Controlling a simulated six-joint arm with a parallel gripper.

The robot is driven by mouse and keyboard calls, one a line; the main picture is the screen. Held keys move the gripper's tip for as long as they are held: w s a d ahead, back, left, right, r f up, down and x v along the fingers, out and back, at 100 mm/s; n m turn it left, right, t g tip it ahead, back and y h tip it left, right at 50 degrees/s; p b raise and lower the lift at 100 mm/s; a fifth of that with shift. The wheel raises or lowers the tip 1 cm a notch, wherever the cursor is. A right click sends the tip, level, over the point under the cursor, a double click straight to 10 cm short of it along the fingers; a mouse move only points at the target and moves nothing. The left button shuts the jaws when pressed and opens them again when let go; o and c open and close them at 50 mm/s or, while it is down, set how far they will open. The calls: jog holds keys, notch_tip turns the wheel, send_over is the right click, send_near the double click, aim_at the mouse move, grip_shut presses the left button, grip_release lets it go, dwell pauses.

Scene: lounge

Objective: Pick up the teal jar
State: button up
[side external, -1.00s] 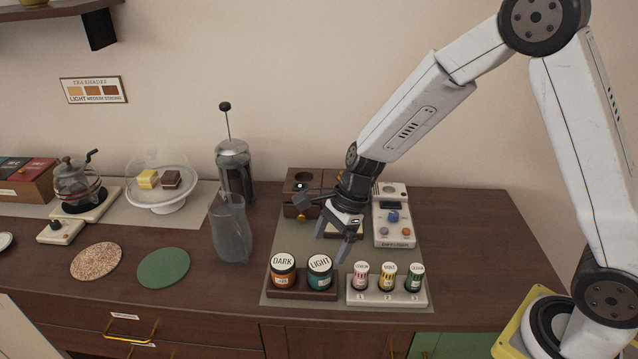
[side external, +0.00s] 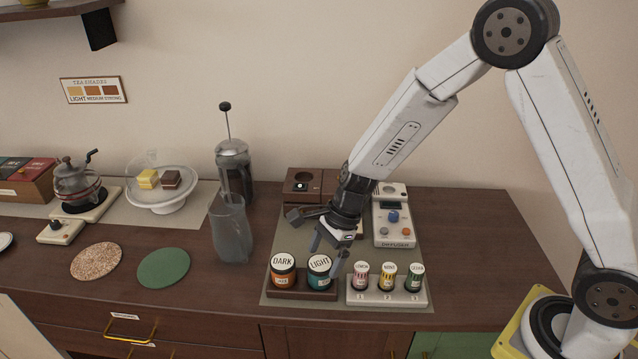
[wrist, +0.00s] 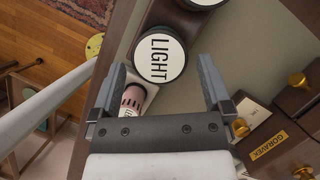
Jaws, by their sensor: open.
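The teal jar (side external: 319,282) has a white lid marked LIGHT. It stands upright in a dark wooden holder (side external: 302,295), beside an orange jar (side external: 283,278) marked DARK. My gripper (side external: 327,256) is open and empty, pointing down at the teal jar, with one finger overlapping its right side in the side view. In the wrist view the LIGHT lid (wrist: 160,58) lies between the two finger tips (wrist: 161,72), with a small gap showing on each side. I cannot tell how far the tips are above or beside the lid.
A white rack (side external: 387,298) with several small jars stands close on the right. A grey glass pitcher (side external: 231,238) and a French press (side external: 234,165) stand to the left. A diffuser unit (side external: 394,225) is behind. The counter's right end is clear.

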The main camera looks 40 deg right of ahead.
aim_at(322, 262)
jog(key=shift+x, duration=2.15)
jog(key=c, duration=1.3)
jog(key=shift+o, duration=0.2)
jog(key=shift+r, duration=0.1)
